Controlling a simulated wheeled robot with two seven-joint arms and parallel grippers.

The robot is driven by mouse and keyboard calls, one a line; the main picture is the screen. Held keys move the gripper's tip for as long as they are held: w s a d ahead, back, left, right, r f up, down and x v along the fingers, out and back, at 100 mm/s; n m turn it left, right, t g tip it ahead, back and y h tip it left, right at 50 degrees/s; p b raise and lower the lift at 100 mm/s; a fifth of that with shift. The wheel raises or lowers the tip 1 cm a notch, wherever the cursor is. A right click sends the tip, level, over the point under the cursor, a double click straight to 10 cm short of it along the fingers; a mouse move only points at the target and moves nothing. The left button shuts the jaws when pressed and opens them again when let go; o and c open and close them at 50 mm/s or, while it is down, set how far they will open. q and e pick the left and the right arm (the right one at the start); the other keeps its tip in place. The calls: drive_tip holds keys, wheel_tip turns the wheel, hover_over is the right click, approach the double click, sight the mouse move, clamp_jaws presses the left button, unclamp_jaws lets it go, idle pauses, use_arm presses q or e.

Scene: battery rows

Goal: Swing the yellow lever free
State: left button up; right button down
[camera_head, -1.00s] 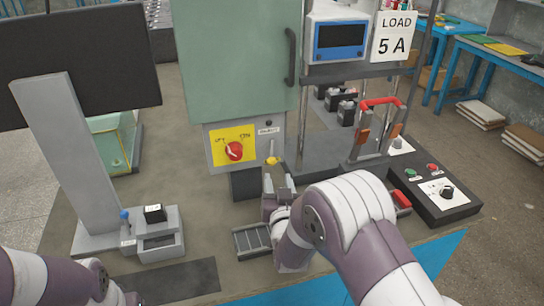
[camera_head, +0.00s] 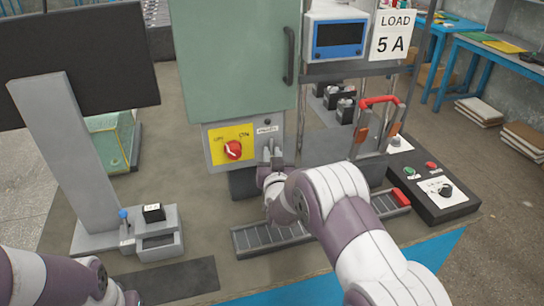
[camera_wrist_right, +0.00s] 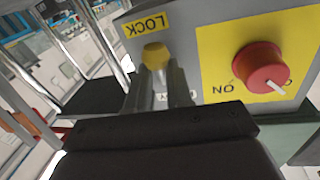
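The yellow lever's knob (camera_wrist_right: 156,54) shows in the right wrist view, beside a yellow LOCK label (camera_wrist_right: 147,24) on the grey panel. A narrow rod runs from it between my fingers. My right gripper (camera_wrist_right: 158,80) has one finger on each side, apart, with a slight gap around the rod; contact is not clear. In the head view my right gripper (camera_head: 272,153) is up against the panel's lower right and hides the lever. A red rotary knob (camera_head: 233,150) is on the yellow plate left of it. My left gripper is outside the frame.
The green cabinet (camera_head: 230,60) stands above the panel. A grey roller track (camera_head: 262,236) lies below my right arm. A control box (camera_head: 440,194) and red-handled switch (camera_head: 380,102) stand right; a grey stand (camera_head: 60,150) stands left.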

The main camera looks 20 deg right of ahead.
drive_tip(key=shift+f, duration=0.4)
drive_tip(key=n+b, duration=0.2)
drive_tip(key=shift+s+d+n, duration=0.1)
drive_tip(key=shift+d+n, duration=0.15)
drive_tip(key=shift+n, duration=0.05)
drive_tip(key=c, duration=1.1)
unclamp_jaws()
drive_tip(key=shift+f, duration=0.15)
drive_tip(key=shift+d, duration=0.1)
drive_tip(key=shift+r, duration=0.2)
